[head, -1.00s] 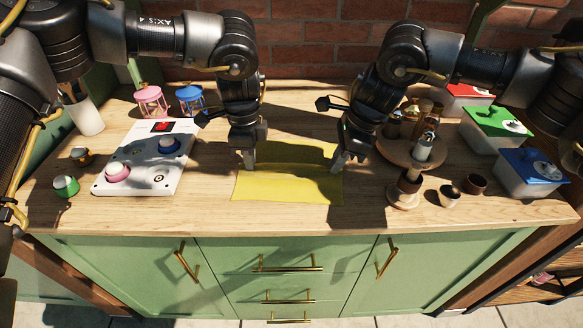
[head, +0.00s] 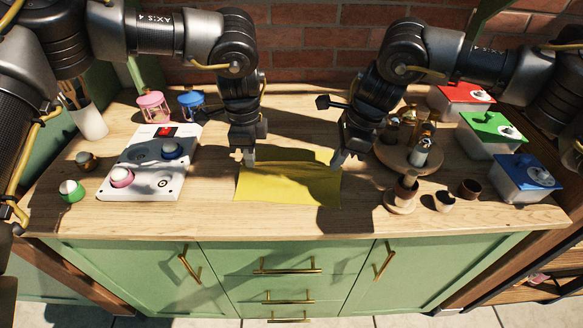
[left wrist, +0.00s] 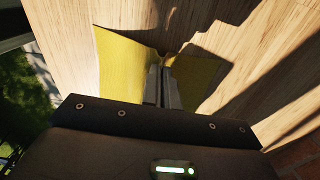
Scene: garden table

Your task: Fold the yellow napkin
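The yellow napkin (head: 285,187) lies on the wooden counter in the middle of the head view, with its far edge lifted and creased. My left gripper (head: 249,160) is shut on its far left corner. In the left wrist view the left fingers (left wrist: 163,78) are close together and the napkin (left wrist: 125,72) bunches up at their tips. My right gripper (head: 337,160) is at the far right corner and appears shut on it. The cloth between the fingertips is partly hidden.
A white panel with knobs (head: 139,182) stands to the left on the counter (head: 225,220). A round wooden stand with bottles (head: 398,160) is close to the right gripper, with small cups beside it. Lidded boxes (head: 520,185) line the right. Counter in front of the napkin is clear.

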